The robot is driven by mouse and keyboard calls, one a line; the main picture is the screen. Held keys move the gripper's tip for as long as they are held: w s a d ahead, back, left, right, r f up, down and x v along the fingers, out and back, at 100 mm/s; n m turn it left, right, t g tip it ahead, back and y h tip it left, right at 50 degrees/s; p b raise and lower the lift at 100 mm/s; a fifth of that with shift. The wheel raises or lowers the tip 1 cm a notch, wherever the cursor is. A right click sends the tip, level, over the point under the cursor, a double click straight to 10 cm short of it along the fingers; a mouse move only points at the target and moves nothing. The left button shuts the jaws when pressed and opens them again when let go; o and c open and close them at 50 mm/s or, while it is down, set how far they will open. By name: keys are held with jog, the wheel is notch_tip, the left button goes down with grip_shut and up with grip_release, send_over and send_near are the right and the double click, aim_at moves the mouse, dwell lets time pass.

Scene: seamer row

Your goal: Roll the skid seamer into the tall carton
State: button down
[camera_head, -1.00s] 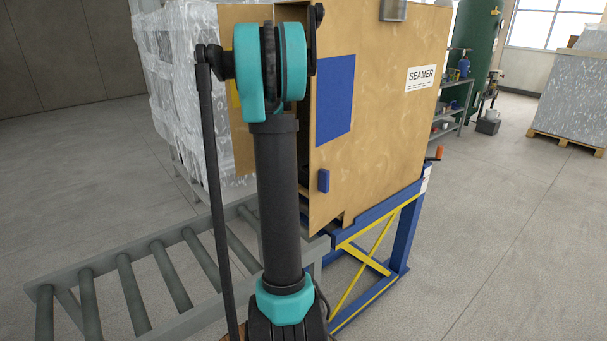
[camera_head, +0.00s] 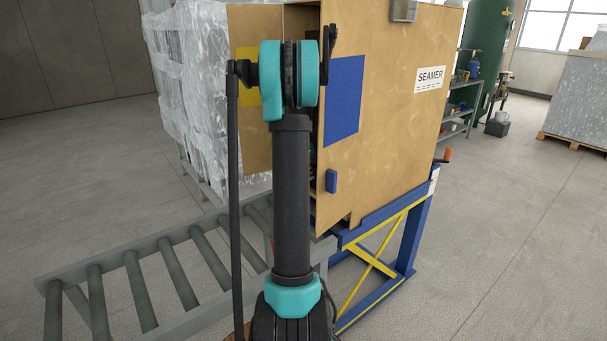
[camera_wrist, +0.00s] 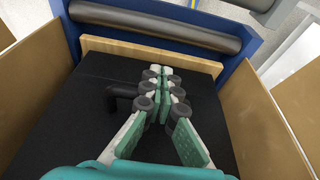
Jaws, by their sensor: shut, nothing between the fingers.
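The tall carton (camera_head: 395,120), brown with a SEAMER label and a blue square, stands upright on a blue lift frame. Its near side is open, and a flap with a yellow patch (camera_head: 251,140) stands out to the left. In the wrist view, my gripper (camera_wrist: 172,76) is shut and empty, over a black surface (camera_wrist: 90,110) edged by a wooden strip (camera_wrist: 150,55), between two brown panels (camera_wrist: 262,118). A short black bar lies beside the fingers. I cannot tell whether this is part of the seamer. No whole seamer shows; my arm covers much of the opening in the head view.
A grey roller conveyor (camera_head: 165,240) leads up to the carton's open side. The blue lift frame (camera_head: 411,240) has yellow braces. A plastic-wrapped stack (camera_head: 190,100) stands behind on the left. Open floor lies at right, with shelves and a green tank beyond.

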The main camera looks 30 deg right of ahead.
jog(key=shift+d, duration=0.35)
